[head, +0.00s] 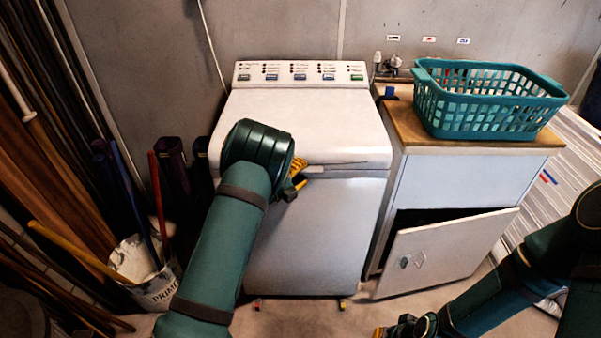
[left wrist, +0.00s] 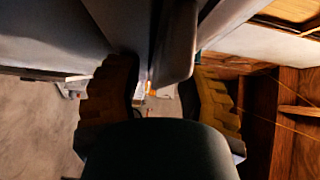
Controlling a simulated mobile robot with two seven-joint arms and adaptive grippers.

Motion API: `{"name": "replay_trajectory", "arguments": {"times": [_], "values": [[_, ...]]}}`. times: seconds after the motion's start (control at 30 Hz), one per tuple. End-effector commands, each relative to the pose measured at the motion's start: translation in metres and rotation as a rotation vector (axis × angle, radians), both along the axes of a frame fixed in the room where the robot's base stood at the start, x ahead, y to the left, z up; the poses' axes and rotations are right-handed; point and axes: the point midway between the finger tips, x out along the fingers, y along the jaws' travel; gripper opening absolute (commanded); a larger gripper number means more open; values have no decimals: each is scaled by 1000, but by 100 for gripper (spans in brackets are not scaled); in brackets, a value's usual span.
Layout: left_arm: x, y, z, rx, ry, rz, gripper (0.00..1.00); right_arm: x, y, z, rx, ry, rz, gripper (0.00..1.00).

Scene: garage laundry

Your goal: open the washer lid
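The white washer (head: 315,235) stands against the back wall, with a row of buttons on its rear panel (head: 300,73). Its lid (head: 320,125) lies flat and looks closed, with a thin dark seam along the front edge. My left gripper (head: 297,181) is at the lid's front edge, near its middle, partly hidden by my wrist. In the left wrist view, its two yellow-padded fingers (left wrist: 160,100) are spread apart. A grey edge, seemingly the lid's, comes down between them; contact cannot be told. My right gripper (head: 392,330) is low at the bottom edge, mostly cut off.
A teal laundry basket (head: 490,120) sits on the wooden-topped cabinet (head: 415,130) right of the washer. The cabinet's door (head: 445,255) hangs open. A white bucket (head: 150,290), poles and planks crowd the left side.

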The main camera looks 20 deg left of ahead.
Motion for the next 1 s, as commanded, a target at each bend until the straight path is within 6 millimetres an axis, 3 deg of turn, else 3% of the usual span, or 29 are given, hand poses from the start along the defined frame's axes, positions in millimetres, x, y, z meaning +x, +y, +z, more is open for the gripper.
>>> {"name": "replay_trajectory", "arguments": {"times": [0.03, 0.1, 0.47, 0.63, 0.87, 1.0], "values": [[0, 0, 0, 0, 0, 0, 24, 0, 0, 0, 0, 0, 0, 0], [0, 0, 0, 0, 0, 0, 0, 0, 0, 0, 0, 0, 0, 0], [0, 0, 1, 0, 0, 0, 0, 0, 0, 1, 0, 0, 0, 0], [-1, 0, 11, -5, 11, 0, 0, -1, 0, 8, 1, 3, 0, 0], [-5, -1, 46, -24, 67, 0, 0, -6, 1, 36, 3, 14, 3, 0], [-9, -1, 78, -43, 127, 1, 0, -10, 1, 61, 4, 24, 5, 0]]}}
